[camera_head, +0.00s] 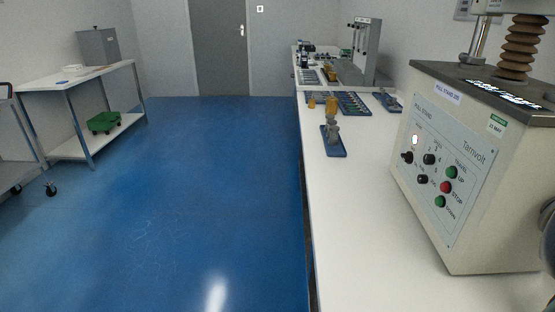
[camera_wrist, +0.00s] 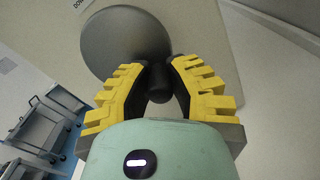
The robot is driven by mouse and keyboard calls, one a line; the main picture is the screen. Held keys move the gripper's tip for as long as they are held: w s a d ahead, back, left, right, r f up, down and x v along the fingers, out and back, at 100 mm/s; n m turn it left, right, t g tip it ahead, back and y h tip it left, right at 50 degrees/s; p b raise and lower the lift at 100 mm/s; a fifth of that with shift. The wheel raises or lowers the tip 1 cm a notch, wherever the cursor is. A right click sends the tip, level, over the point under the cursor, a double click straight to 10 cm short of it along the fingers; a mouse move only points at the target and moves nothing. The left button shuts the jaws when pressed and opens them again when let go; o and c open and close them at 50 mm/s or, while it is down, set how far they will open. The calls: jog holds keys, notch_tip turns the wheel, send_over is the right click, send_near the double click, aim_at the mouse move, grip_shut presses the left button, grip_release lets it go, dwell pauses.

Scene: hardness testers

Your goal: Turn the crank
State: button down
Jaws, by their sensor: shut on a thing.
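The crank is a dark grey disc (camera_wrist: 120,40) with a black cylindrical handle (camera_wrist: 158,82) standing out near its rim, on the side of a beige machine. In the wrist view my gripper (camera_wrist: 162,72), with yellow ribbed fingers and dark pads, is shut on the crank handle, one finger on either side. In the head view the beige test machine (camera_head: 465,180) stands at the right, with a panel of buttons. A dark rounded part cut off at the right edge may belong to the crank; I cannot tell. My gripper is not clearly visible there.
A long white bench (camera_head: 365,215) runs away from the machine. A small blue-based device (camera_head: 333,140) and several trays stand on it. The blue floor (camera_head: 200,190) at left is open. A side table (camera_head: 85,78) with a grey box stands at far left.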

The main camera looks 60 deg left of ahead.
jog(key=shift+a+f+b, duration=0.1)
jog(key=shift+a+b, duration=0.1)
jog(key=shift+b, duration=0.2)
